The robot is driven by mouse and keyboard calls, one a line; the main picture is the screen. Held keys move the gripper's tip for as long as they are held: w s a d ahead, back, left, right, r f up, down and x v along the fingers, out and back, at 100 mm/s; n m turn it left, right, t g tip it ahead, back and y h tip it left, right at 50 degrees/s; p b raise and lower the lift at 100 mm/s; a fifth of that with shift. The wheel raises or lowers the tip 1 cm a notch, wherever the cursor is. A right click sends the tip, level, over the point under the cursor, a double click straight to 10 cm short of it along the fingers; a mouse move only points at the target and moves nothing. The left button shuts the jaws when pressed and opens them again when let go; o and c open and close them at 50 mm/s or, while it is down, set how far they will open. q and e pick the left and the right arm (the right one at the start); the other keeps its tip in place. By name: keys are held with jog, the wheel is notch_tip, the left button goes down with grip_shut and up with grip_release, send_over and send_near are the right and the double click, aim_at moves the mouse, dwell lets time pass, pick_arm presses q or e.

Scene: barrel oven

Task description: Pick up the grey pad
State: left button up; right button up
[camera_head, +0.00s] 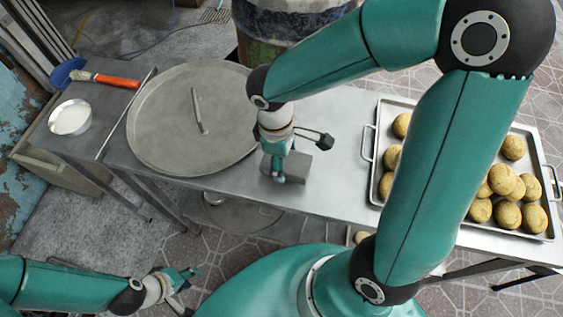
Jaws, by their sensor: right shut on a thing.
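The grey pad (299,168) is a small flat-grey block near the front edge of the metal table, between the large round lid and the tray. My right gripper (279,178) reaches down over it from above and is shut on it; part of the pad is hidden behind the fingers. I cannot tell whether the pad touches the table or is just above it. My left gripper (186,280) is low at the bottom left, in front of the table and away from the pad. Its fingers look spread, with nothing between them.
The table (335,130) carries a round metal lid (165,125) with a bar handle, and a tray (376,180) of round yellow-brown pieces at the right. A barrel (285,25) stands behind.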

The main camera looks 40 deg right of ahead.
notch_tip(320, 180, up, 18)
jog(key=p, duration=0.1)
jog(key=shift+f+p, duration=0.25)
jog(key=shift+p, duration=0.15)
